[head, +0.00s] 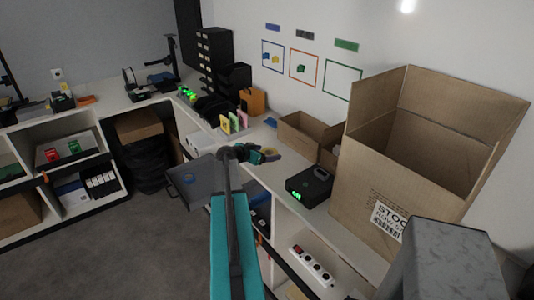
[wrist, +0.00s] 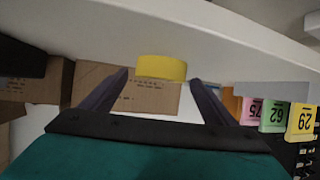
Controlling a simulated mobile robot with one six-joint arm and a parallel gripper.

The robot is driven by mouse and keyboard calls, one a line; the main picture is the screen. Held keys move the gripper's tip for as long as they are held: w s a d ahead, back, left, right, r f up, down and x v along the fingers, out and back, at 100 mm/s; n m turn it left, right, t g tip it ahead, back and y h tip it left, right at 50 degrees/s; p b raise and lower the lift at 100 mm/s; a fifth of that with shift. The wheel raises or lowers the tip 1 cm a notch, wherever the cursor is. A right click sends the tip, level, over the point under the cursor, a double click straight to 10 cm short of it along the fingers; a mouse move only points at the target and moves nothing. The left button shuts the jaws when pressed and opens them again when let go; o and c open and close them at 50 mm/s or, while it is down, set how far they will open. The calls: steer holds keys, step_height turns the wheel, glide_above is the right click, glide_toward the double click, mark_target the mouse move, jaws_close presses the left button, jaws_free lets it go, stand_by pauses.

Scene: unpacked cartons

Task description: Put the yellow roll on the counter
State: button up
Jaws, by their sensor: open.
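The yellow roll (wrist: 161,67) shows between the two fingertips of my gripper (wrist: 160,82) in the wrist view, with a narrow gap on each side. That view looks upside down, and the roll appears to rest against the white counter (wrist: 160,28). In the head view my gripper (head: 266,155) is over the counter's front part (head: 268,178), with a small yellow patch of the roll (head: 269,151) at its tip. My gripper is open. Its fingers partly hide the roll in the head view.
A large open carton (head: 400,165) and a black device with a green display (head: 309,186) stand on the counter at right. A smaller open carton (head: 305,133) is behind my gripper. Numbered coloured cards (head: 233,122) stand at left. Some counter around the gripper is clear.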

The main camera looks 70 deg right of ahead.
steer(key=b+v, duration=0.3)
steer(key=v, duration=0.8)
steer(key=shift+a, duration=0.3)
steer(key=shift+w, duration=0.2)
